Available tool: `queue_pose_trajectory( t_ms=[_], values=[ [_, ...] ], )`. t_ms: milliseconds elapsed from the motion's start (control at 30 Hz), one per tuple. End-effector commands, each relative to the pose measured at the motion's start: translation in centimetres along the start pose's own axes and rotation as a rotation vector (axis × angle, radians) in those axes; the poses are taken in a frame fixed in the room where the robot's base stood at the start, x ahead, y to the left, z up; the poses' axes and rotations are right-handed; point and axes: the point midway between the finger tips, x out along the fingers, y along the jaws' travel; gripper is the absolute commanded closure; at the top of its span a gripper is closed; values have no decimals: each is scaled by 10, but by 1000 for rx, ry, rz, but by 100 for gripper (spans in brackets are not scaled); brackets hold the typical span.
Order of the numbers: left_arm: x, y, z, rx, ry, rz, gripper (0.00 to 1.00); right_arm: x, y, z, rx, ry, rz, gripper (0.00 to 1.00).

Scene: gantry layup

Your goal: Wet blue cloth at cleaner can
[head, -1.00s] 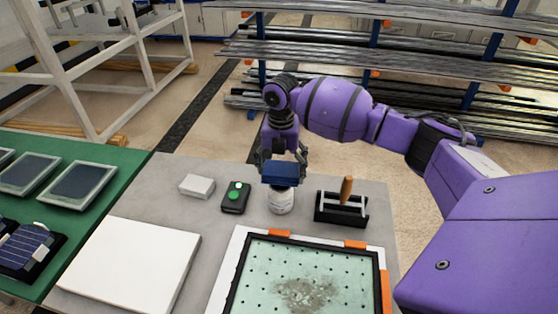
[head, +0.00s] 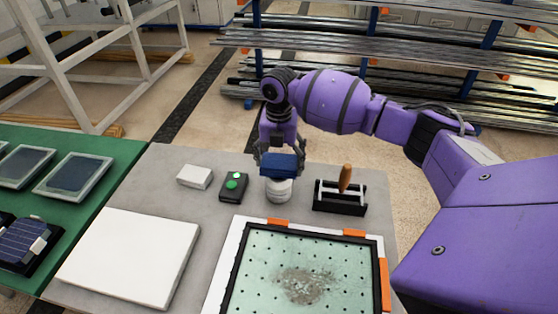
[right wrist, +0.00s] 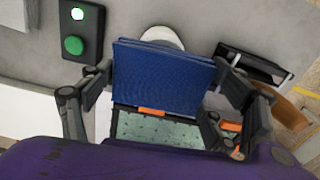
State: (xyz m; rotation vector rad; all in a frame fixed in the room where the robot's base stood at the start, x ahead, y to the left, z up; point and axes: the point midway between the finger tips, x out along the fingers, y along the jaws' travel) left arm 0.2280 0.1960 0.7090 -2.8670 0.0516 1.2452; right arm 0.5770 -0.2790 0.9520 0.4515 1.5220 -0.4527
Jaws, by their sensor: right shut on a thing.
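The blue cloth (head: 281,166) is a folded dark blue block held between the fingers of my right gripper (head: 280,160). In the right wrist view the cloth (right wrist: 163,80) spans the space between the two fingers (right wrist: 165,90). The white cleaner can (head: 279,191) stands on the grey table directly below the cloth, and its top is hidden by it. I cannot tell for sure whether the cloth touches the can. In the right wrist view a pale round part of the can (right wrist: 162,36) shows beyond the cloth. My left gripper is not in view.
A black box with a green button (head: 233,186) and a white block (head: 195,177) stand left of the can. A black holder with a wooden-handled tool (head: 340,196) stands right. A framed, stained pale-green panel (head: 300,256) lies in front, beside a white slab (head: 133,257).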

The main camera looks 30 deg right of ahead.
Motion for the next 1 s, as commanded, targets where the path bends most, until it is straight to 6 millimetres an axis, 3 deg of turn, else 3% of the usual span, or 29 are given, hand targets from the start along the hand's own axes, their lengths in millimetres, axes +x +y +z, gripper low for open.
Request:
queue_pose_trajectory(
  t_ms=[1000],
  values=[
    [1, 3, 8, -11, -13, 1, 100, 13, 0, 0, 0, 1, -1, 40]
  ],
)
